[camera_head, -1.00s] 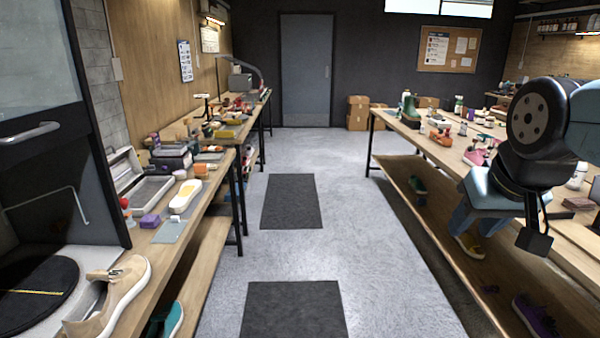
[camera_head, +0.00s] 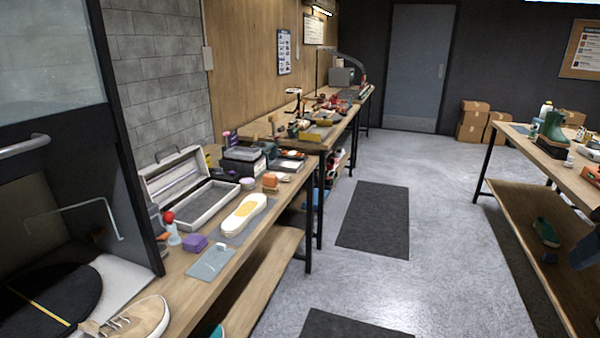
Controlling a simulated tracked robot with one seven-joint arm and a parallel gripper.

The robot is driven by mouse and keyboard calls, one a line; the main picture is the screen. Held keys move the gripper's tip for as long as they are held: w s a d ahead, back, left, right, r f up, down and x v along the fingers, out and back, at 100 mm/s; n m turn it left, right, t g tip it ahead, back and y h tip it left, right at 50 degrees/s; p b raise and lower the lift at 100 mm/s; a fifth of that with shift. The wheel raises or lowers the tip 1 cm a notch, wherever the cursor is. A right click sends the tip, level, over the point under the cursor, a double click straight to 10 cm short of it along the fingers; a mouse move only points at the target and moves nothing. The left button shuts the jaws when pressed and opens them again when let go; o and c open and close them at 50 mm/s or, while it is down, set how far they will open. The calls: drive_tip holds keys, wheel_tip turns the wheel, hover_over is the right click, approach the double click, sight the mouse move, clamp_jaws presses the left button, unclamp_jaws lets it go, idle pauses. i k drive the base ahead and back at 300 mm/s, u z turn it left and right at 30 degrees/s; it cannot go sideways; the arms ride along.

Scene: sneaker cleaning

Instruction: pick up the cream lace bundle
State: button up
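I cannot make out the cream lace bundle for certain. A small pale item (camera_head: 220,247) lies on the grey-blue mat (camera_head: 207,266) at the front of the left bench, but it is too small to identify. My gripper is not in view.
The left bench (camera_head: 184,291) bears a beige sneaker (camera_head: 130,318), a purple block (camera_head: 195,243), a white-and-yellow sole (camera_head: 243,215) and an open metal case (camera_head: 205,203). A right bench (camera_head: 510,150) holds a green boot (camera_head: 555,128).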

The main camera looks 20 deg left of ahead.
sight(281, 178)
drive_tip(key=u, duration=0.15)
drive_tip(key=i, duration=1.1)
drive_tip(key=u, duration=0.5)
drive_tip(key=i, duration=1.05)
drive_tip(key=u, duration=0.2)
